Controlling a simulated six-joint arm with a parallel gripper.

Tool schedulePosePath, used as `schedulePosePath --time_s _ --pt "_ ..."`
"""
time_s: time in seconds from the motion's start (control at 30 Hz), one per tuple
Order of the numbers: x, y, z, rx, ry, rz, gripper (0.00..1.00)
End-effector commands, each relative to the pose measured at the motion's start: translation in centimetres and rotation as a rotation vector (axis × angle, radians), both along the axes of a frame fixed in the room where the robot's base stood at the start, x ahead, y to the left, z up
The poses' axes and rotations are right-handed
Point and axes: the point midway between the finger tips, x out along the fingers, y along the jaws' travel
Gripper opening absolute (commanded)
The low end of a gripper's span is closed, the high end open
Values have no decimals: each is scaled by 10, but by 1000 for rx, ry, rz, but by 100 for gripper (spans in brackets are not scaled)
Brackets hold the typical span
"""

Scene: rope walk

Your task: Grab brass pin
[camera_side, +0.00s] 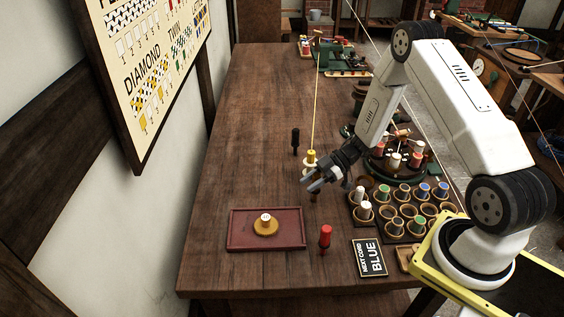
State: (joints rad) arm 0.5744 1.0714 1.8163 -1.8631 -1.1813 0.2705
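My gripper (312,182) is low over the middle of the table, pointing left and down. Its two dark fingers look parted. A small brownish upright piece (314,196) shows just under the fingertips and may be the brass pin. It is mostly hidden by the fingers, and I cannot tell whether they touch it. A black pin (295,141) stands farther back, and a red pin (325,237) stands nearer the front edge. A yellow and white spool-like piece (311,158) at the end of a yellow cord is just behind the fingers.
The yellow cord (316,105) runs back to a green machine (328,56). A red tray (238,231) holds a yellow spool (265,226). The table's left side is clear.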

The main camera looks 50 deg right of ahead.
Motion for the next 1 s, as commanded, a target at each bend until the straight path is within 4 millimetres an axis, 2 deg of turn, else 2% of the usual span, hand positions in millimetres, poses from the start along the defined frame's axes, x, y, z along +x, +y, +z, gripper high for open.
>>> schedulePosePath --time_s 0.57,0.77,0.93,1.0 --pt "1 0 4 0 -2 0 0" --pt "1 -1 15 0 -2 0 0" --pt "1 -1 33 -2 -4 1 0" --pt "-6 0 40 -1 -2 0 0"
